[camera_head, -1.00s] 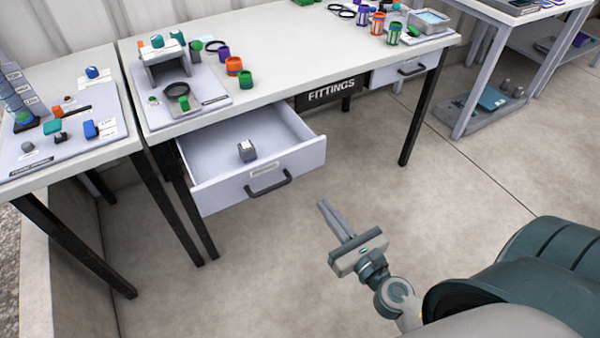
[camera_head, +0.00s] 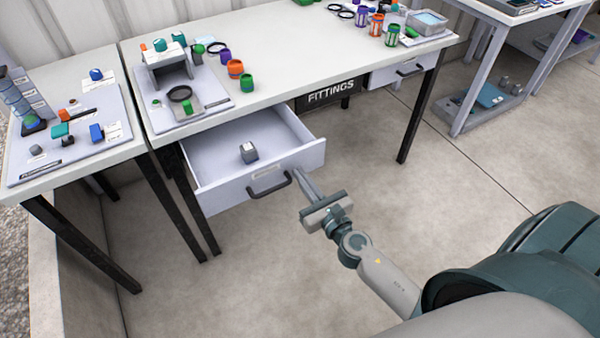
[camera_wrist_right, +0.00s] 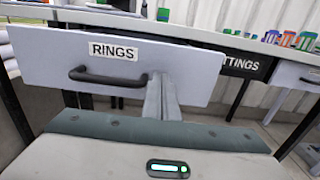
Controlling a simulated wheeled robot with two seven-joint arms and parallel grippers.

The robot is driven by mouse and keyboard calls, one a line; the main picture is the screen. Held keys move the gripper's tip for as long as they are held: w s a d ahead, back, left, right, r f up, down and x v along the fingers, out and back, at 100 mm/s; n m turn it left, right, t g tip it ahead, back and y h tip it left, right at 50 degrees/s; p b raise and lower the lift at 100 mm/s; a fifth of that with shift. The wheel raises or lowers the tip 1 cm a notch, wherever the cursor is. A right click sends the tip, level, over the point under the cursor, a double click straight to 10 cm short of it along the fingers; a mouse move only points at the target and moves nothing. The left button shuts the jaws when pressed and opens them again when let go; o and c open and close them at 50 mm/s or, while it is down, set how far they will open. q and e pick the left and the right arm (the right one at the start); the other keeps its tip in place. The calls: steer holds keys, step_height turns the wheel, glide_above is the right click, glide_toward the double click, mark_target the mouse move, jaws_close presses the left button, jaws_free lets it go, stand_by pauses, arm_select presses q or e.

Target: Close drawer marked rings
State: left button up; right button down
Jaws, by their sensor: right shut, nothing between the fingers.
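The drawer marked RINGS (camera_wrist_right: 117,60) stands pulled out from under the workbench. In the head view its grey front (camera_head: 225,190) shows with a dark bar handle (camera_head: 269,186), and a small grey block (camera_head: 248,152) lies inside. My right gripper (camera_head: 301,173) is shut and empty, with its fingertips at the drawer front just right of the handle. In the right wrist view the shut fingers (camera_wrist_right: 161,90) point at the front beside the handle's right end. I cannot tell whether they touch it. My left gripper is not in view.
The workbench top (camera_head: 290,50) holds cups, rings and a grey stand. A FITTINGS sign (camera_head: 331,91) and a second, shut drawer (camera_head: 405,70) are to the right. A side table (camera_head: 75,150) with parts stands at left. The floor in front is clear.

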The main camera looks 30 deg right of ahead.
steer(key=shift+w, duration=0.5)
steer(key=shift+w, duration=0.1)
steer(key=shift+w+r, duration=0.1)
steer(key=shift+w, duration=0.5)
glide_toward(264, 134)
steer(key=w+r, duration=0.3)
steer(key=shift+w+r+b, duration=0.3)
steer(key=shift+w+r, duration=0.1)
steer(key=w+b, duration=0.1)
steer(key=w, duration=0.4)
steer(key=shift+w+a, duration=0.15)
steer(key=shift+w, duration=0.1)
steer(key=shift+w+b, duration=0.3)
steer(key=shift+w, duration=0.05)
steer(key=shift+r, duration=0.15)
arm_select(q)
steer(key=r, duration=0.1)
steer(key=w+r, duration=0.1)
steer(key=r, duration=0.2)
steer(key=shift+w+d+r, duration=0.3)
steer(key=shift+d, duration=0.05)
arm_select(e)
steer(key=shift+w+r, duration=0.1)
steer(key=shift+r, duration=0.05)
